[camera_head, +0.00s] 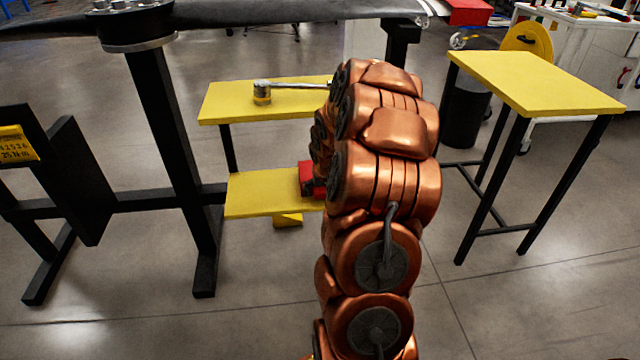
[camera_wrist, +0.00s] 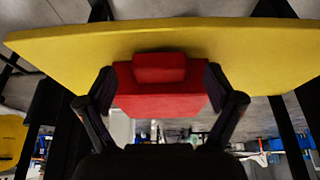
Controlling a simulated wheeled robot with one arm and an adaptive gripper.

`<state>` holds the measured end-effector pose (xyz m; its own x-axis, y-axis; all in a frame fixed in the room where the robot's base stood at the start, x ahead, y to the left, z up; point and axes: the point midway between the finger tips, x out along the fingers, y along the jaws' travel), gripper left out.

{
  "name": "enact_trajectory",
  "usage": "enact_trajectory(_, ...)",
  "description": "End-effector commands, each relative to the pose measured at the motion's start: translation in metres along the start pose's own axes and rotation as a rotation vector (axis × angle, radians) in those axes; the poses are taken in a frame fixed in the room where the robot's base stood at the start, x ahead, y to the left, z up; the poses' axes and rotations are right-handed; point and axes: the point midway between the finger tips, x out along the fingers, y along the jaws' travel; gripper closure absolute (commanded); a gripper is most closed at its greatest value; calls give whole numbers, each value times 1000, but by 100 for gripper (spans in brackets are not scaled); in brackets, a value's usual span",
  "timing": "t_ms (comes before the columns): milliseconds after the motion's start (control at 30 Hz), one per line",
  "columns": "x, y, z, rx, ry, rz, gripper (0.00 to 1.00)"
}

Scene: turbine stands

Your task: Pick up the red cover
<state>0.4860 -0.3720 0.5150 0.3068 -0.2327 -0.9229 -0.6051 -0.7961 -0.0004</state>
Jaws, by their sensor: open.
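The red cover (camera_head: 306,180) is on the lower yellow shelf (camera_head: 262,195) in the head view, partly hidden behind my copper-coloured arm. In the wrist view the red cover (camera_wrist: 160,105) is a block with a smaller raised part, in front of the yellow shelf (camera_wrist: 265,50). My gripper (camera_wrist: 158,88) is open, with one dark finger on each side of the cover. Whether the fingers touch it I cannot tell. The gripper is hidden behind the arm in the head view.
A hammer-like tool (camera_head: 263,91) lies on the upper yellow shelf (camera_head: 225,104), above the cover's shelf. A dark stand post (camera_head: 170,130) rises at left. A yellow table (camera_head: 535,83) stands at right. Open floor lies in front.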

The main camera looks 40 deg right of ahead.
Motion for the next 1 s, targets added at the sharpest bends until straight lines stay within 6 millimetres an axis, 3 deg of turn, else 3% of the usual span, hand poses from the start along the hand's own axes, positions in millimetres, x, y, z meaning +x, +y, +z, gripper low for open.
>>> enact_trajectory(133, 20, 0, 3, 0, -5, -1, 8)
enact_trajectory(400, 23, 0, 2, 0, -4, -1, 8)
enact_trajectory(1000, 22, 0, 2, 0, -3, -1, 70)
